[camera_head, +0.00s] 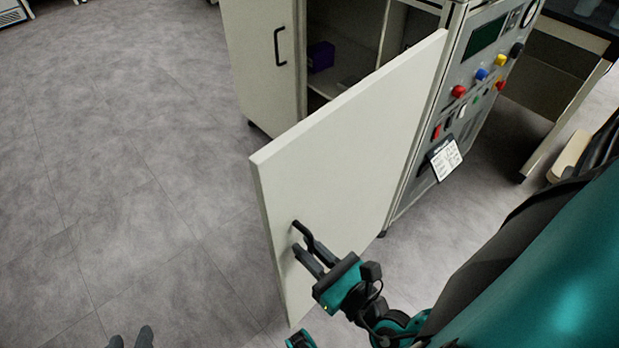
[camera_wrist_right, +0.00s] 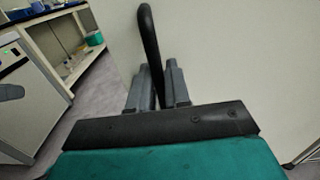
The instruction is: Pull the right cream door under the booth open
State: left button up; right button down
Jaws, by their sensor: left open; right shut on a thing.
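The right cream door (camera_head: 350,150) stands swung wide open, out from the cabinet under the booth. My right gripper (camera_head: 307,250) is shut on the door's black handle (camera_head: 297,229), near the door's free edge. In the right wrist view the handle (camera_wrist_right: 149,40) rises between the two fingers of the gripper (camera_wrist_right: 158,88), with the cream door panel (camera_wrist_right: 230,60) behind. My left gripper (camera_head: 131,338) shows only as dark fingertips at the bottom edge of the head view; they are apart and hold nothing visible.
The left cream door (camera_head: 255,60) has its own black handle (camera_head: 280,46). Inside the cabinet is a purple box (camera_head: 320,57). A control panel (camera_head: 480,90) with coloured buttons stands right of the door. The grey floor (camera_head: 120,150) to the left is clear.

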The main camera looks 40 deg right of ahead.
dwell(0.3)
jog(key=c, duration=1.3)
grip_release()
jog(key=shift+s, duration=0.1)
jog(key=shift+s+d, duration=0.3)
jog(key=shift+s, duration=1.8)
jog(key=shift+s+d, duration=0.25)
jog(key=shift+s, duration=1.85)
jog(key=shift+s+d, duration=0.3)
jog(key=shift+s, duration=1.8)
